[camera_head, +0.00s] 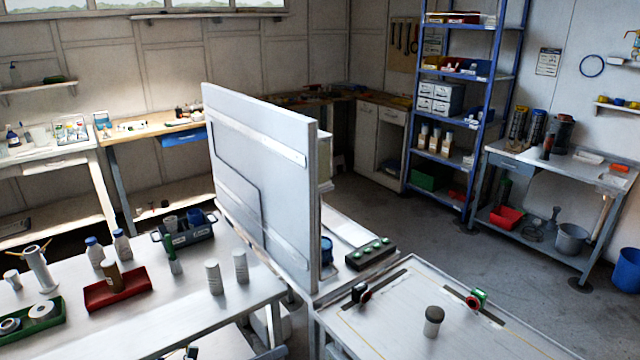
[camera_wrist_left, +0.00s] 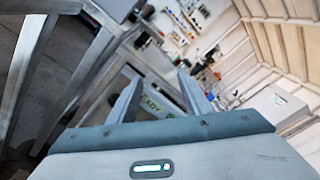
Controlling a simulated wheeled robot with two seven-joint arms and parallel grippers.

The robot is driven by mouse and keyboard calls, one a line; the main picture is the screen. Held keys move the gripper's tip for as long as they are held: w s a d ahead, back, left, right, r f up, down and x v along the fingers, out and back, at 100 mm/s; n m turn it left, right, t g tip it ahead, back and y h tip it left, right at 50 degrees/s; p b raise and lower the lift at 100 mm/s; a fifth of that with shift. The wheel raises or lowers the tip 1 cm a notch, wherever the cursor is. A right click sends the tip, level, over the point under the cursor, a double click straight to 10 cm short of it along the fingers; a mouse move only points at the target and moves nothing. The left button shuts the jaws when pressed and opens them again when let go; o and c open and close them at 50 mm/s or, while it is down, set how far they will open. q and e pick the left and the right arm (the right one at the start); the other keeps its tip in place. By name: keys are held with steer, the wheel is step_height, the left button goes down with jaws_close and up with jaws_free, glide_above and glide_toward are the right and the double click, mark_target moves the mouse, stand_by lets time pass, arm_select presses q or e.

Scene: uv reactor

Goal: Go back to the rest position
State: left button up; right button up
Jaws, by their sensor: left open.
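My left gripper (camera_head: 191,352) shows only as a small dark part at the bottom edge of the head view, low by the front of the left bench. The wrist view shows its two fingers (camera_wrist_left: 157,88) spread apart, with nothing held between them. A panel with green lettering, partly readable as "READY", shows beyond the fingers in the wrist view. My right gripper is not in view.
A bench (camera_head: 150,318) at left bears bottles, a red tray (camera_head: 118,290) and a grey crate. A tall white panel (camera_head: 258,180) stands beside it. A right-hand table (camera_head: 400,330) bears a dark-capped jar (camera_head: 433,322). Open floor (camera_head: 530,275) lies behind it.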

arm_select(q)
steer(key=s+a+f+n+t+y, duration=0.1)
steer(key=s+a+f+n+y, duration=0.2)
steer(key=f+n, duration=0.45)
steer(key=s+a+f+n+t+y, duration=0.1)
steer(key=s+a+f+n+y, duration=0.3)
steer(key=f, duration=0.6)
steer(key=s+a+f+n+t+y, duration=0.1)
steer(key=s+a+f+n+y, duration=0.2)
steer(key=f+n, duration=0.45)
steer(key=s+a+f+n+g+y, duration=0.25)
steer(key=s+f+n, duration=0.25)
steer(key=s+f, duration=0.55)
steer(key=s+f+n+g, duration=0.3)
steer(key=s+f, duration=0.2)
steer(key=s, duration=0.8)
steer(key=s+f+n+g+y, duration=0.1)
steer(key=s+f+n+g, duration=0.2)
steer(key=s, duration=1)
steer(key=s+a+f+n+g+y, duration=0.1)
steer(key=s+f+n+g, duration=0.2)
steer(key=s+f, duration=0.4)
steer(key=s+n, duration=0.1)
steer(key=s, duration=0.5)
steer(key=shift+n+b, duration=0.4)
steer(key=shift+y, duration=0.25)
step_height(320, 180, down, 5)
steer(key=b, duration=0.5)
steer(key=shift+w, duration=0.1)
